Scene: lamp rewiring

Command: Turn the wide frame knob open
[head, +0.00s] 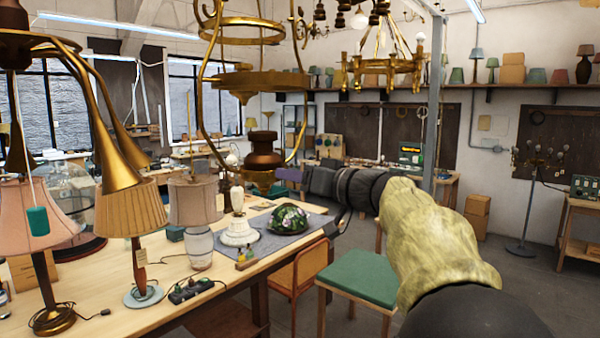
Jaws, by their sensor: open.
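A brass hanging lamp frame (211,130) with curved side arms fills the upper middle of the head view. A dark copper-brown fitting (263,153) sits low in its middle. I cannot single out the wide frame knob; it is too small or hidden. My arm reaches in from the right, and my gripper (290,175) appears just right of the brown fitting. The gripper is small and dark here; its fingers are hard to make out, and nothing shows held in it. I cannot tell whether it touches the frame.
A wooden workbench (110,318) at left carries several lamps, a grey mat (300,241) and a stained-glass shade (288,218). A green-topped stool (358,277) and a wooden chair (310,262) stand below my arm. Brass horn lamp arms (118,165) hang at left.

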